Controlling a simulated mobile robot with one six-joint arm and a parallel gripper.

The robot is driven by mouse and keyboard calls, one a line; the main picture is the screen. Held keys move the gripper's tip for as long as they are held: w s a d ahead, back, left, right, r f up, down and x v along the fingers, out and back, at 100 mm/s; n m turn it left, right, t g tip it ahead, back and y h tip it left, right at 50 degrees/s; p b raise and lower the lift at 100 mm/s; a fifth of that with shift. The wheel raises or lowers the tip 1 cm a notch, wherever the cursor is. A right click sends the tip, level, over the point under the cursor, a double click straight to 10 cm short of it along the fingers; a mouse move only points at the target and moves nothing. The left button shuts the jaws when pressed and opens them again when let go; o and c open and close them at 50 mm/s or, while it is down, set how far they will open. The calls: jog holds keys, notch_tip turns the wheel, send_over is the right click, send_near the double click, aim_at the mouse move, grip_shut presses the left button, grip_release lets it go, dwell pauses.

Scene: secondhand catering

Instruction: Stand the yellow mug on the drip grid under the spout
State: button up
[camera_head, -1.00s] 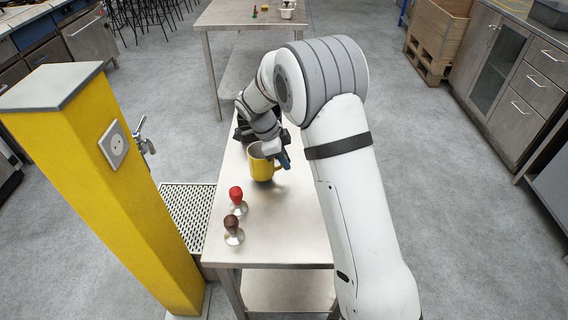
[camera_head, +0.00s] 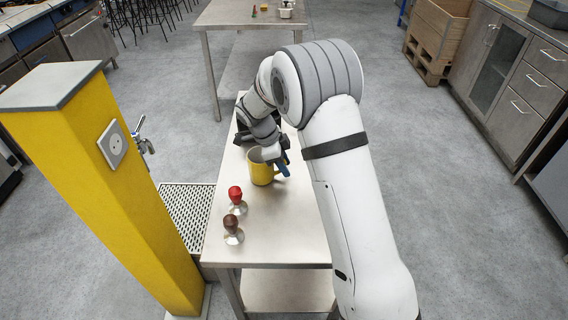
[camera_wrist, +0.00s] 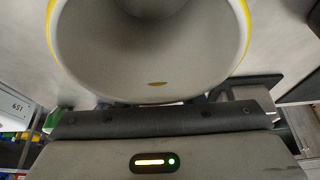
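The yellow mug (camera_head: 262,171), grey inside, is upright over the steel table, its handle side towards the right. I cannot tell whether its base touches the table. My gripper (camera_head: 282,163), with blue fingertips, is at the handle side and seems shut on the mug; the fingers are partly hidden. In the wrist view the open mouth of the mug (camera_wrist: 150,50) fills the top, close to my gripper body. The spout (camera_head: 142,135) is a metal tap on the yellow column (camera_head: 110,170). The drip grid (camera_head: 188,205) lies below it, left of the table, with nothing on it.
A red-topped tamper (camera_head: 236,195) and a brown-topped tamper (camera_head: 232,225) stand on the table's (camera_head: 285,235) left side, between the mug and the near edge. A second table (camera_head: 235,14) stands farther back. Cabinets (camera_head: 515,85) are at the right.

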jog(key=v, duration=1.2)
jog(key=s+d+r+n+y, duration=0.3)
jog(key=s+d+r+n, duration=0.4)
jog(key=s+d+n, duration=0.5)
jog(key=s+d+n+t, duration=0.1)
jog(key=s+d+n, duration=0.2)
jog(key=s, duration=0.5)
jog(key=s+d+f+n+t+y, duration=0.1)
jog(key=s+d+n, duration=0.1)
jog(key=s, duration=0.6)
jog(key=shift+s+d+f+n+t, duration=0.3)
jog(key=shift+d+n, duration=0.1)
jog(key=shift+n, duration=0.3)
jog(key=p+v, duration=0.4)
jog(key=v, duration=0.1)
jog(key=shift+w+d+r+p, duration=0.1)
jog(key=shift+w+d+p, duration=0.05)
jog(key=shift+w+p, duration=0.25)
jog(key=shift+c, duration=0.3)
